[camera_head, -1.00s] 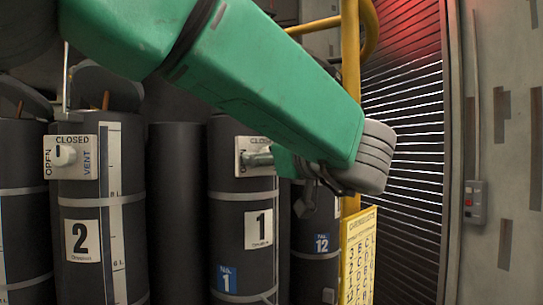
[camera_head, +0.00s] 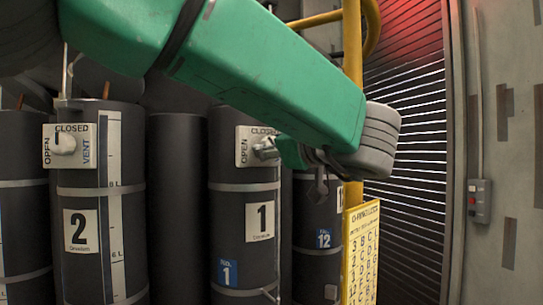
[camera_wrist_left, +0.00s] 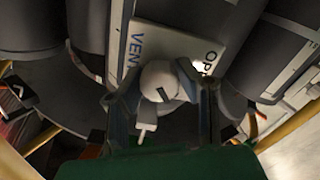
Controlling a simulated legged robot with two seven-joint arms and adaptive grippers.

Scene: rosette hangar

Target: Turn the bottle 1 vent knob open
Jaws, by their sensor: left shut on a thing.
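Bottle 1 (camera_head: 230,200) is a dark cylinder with a white "1" label, standing in the middle of the head view. Its white vent plate (camera_head: 242,150) shows OPEN on the left and CLOSED on top. The pale round vent knob (camera_wrist_left: 160,78) shows in the left wrist view between the fingers of my left gripper (camera_head: 270,151). That gripper is shut on the knob, reaching it from the right in the head view. The gripper partly hides the knob and plate there, and I cannot tell exactly where the knob points. My right gripper is not in view.
Bottle 2 (camera_head: 78,195) stands to the left with its own vent plate (camera_head: 50,152). Bottle 12 (camera_head: 318,255) stands right of bottle 1, by a yellow post (camera_head: 352,60) and a yellow sign (camera_head: 360,255). A louvred shutter (camera_head: 415,180) is at the right.

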